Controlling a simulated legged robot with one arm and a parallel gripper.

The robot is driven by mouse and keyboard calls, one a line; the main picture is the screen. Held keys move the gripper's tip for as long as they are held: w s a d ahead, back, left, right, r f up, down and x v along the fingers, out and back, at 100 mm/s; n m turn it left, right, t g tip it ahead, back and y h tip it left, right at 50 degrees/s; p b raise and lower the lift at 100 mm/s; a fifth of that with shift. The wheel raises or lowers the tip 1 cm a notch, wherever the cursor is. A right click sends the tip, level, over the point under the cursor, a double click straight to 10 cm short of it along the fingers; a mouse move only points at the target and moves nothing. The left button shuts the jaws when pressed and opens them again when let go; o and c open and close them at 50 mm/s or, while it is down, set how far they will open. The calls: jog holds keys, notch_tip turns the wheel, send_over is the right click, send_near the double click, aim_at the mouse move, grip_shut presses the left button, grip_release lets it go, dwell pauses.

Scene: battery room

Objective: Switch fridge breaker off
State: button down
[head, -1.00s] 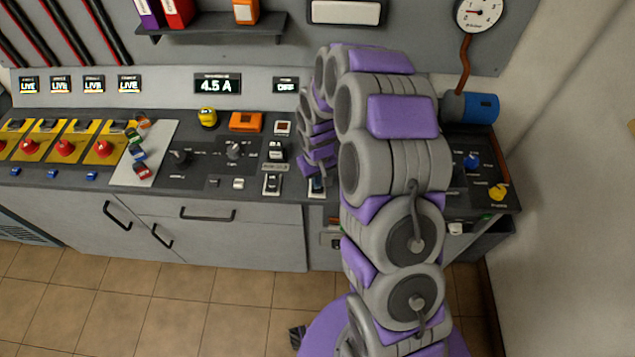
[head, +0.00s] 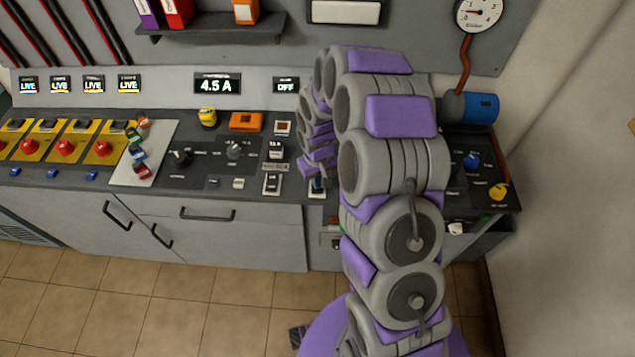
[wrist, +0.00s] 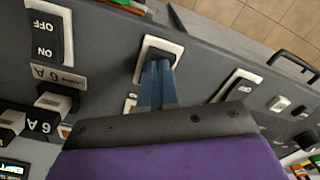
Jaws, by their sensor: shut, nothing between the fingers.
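My gripper (wrist: 156,85) is shut and empty, its blue fingers together. In the wrist view its tips are over a black rocker switch in a white frame (wrist: 172,47), touching it or very close; I cannot tell which. A breaker marked OFF, ON and 6 A (wrist: 47,34) is at the left of that view, apart from the fingers. Another 6 A breaker (wrist: 38,118) is below it. I cannot read which one is the fridge breaker. In the head view my gripper (head: 317,184) is at the console's front edge, and my arm hides the breakers.
A second rocker switch (head: 272,183) is left of my gripper, also in the wrist view (wrist: 238,84). Dials, an orange box (head: 246,121) and a yellow object (head: 207,116) are on the console. Displays show 4.5 A (head: 217,84) and OFF (head: 286,85). A wall is at right.

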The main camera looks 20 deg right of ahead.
jog(key=shift+f, duration=0.65)
dwell(0.3)
jog(key=shift+r+p, duration=1.15)
jog(key=shift+r, duration=2.35)
